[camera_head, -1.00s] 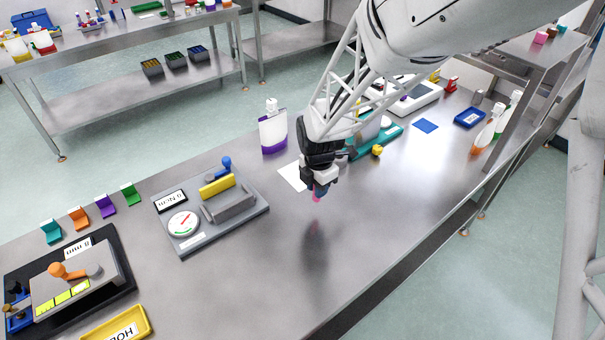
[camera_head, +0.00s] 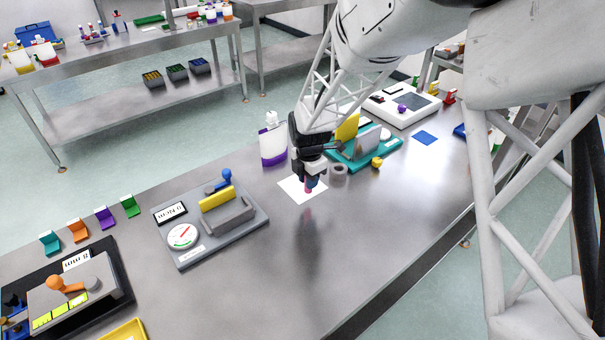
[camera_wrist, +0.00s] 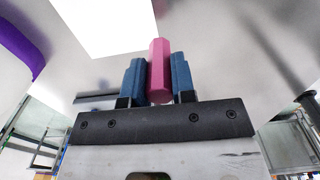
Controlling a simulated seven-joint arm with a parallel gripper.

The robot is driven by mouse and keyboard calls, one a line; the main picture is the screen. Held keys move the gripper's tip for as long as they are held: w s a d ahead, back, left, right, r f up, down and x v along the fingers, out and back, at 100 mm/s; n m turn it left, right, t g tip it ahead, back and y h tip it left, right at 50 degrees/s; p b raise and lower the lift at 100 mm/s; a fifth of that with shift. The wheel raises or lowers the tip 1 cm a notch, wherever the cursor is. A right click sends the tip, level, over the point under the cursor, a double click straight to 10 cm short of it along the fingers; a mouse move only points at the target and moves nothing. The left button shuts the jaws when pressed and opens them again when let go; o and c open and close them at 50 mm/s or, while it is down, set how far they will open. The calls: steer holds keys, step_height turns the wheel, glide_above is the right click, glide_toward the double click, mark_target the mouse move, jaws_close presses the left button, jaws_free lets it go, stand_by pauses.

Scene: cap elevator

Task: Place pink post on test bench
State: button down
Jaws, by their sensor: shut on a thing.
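The pink post (camera_head: 308,186) is held upright or nearly so between the blue fingertips of my gripper (camera_head: 311,184). In the wrist view the pink post (camera_wrist: 159,68) stands between the two blue fingers, and my gripper (camera_wrist: 157,80) is shut on it. In the head view it hangs near the right part of a white square sheet (camera_head: 291,187) on the steel table (camera_head: 370,235). The gap below it is hard to judge. A grey fixture (camera_head: 222,238) with a dial gauge, yellow block and blue knob stands to the left. No label clearly reads as test bench.
A small grey cylinder (camera_head: 339,171) stands just right of my gripper. A teal fixture (camera_head: 382,150) and yellow knob (camera_head: 377,162) are behind right. The table front is clear.

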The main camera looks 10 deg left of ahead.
steer(key=shift+w+a+f, duration=0.1)
steer(key=shift+w+a, duration=0.35)
steer(key=shift+w, duration=0.65)
steer(key=shift+w+a+f, duration=0.1)
steer(key=shift+w+a, duration=0.3)
steer(key=shift+w, duration=0.7)
steer(key=shift+w+a+f, duration=0.1)
steer(key=shift+w+a, duration=0.35)
steer(key=shift+w, duration=0.65)
steer(key=shift+f, duration=0.1)
steer(key=shift+f, duration=1.7)
steer(key=shift+f, duration=0.1)
steer(key=c, duration=0.9)
jaws_free()
steer(key=shift+c, duration=0.2)
step_height(320, 180, up, 12)
